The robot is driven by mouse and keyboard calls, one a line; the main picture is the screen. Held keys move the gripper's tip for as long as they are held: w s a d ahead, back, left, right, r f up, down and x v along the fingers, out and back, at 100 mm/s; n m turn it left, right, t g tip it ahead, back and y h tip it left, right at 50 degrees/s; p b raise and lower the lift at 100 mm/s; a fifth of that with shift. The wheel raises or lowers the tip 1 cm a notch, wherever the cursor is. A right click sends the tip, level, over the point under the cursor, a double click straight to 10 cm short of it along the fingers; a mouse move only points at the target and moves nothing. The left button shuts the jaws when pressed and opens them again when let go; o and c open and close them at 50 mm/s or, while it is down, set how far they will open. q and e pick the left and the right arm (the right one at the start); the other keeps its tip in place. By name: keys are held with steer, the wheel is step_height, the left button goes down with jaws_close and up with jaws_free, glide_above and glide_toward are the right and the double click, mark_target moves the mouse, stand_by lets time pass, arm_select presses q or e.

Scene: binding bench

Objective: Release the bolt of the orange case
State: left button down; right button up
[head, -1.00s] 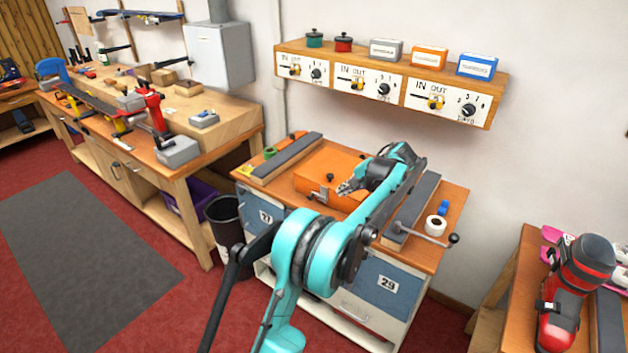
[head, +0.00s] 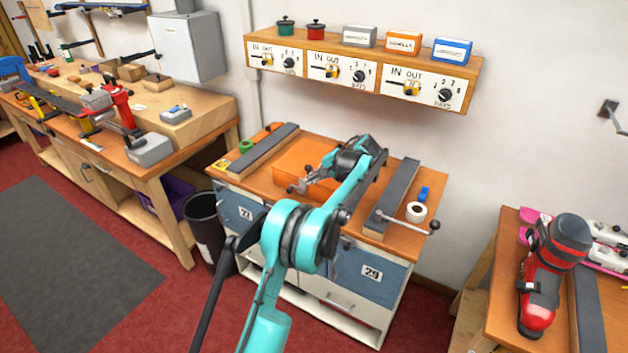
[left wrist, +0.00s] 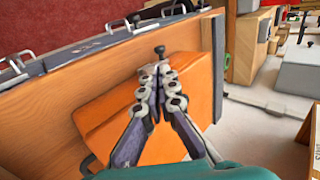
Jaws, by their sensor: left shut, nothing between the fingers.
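An orange case (head: 296,156) lies on the narrow bench and also shows in the left wrist view (left wrist: 98,117). A small dark knob (left wrist: 159,50) stands up at the case, just beyond my fingertips in the left wrist view. My left gripper (head: 293,187) is shut and empty, low over the case's front part; its fingertips meet in the left wrist view (left wrist: 155,70). I cannot tell whether they touch the case or knob. The gripper and forearm hide part of the case. My right gripper is not in view.
Dark rails (head: 265,150) and (head: 393,195) flank the case. A white tape roll (head: 416,211) and a handle (head: 434,226) are at the right edge. On the wall, a shelf (head: 380,82) carries small boxes, one orange (head: 403,43), above IN/OUT panels with dials.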

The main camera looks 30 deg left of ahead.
mark_target(290, 190)
arm_select(q)
steer(key=b+x, duration=0.3)
steer(key=x, duration=0.6)
steer(key=shift+w+a+f, duration=0.1)
steer(key=shift+f, duration=0.15)
steer(key=shift+a, duration=0.1)
steer(key=shift+a, duration=0.1)
steer(key=a+p, duration=0.1)
steer(key=a, duration=0.2)
steer(key=shift+w+a+r, duration=0.1)
steer(key=shift+a, duration=0.35)
steer(key=shift+d, duration=0.1)
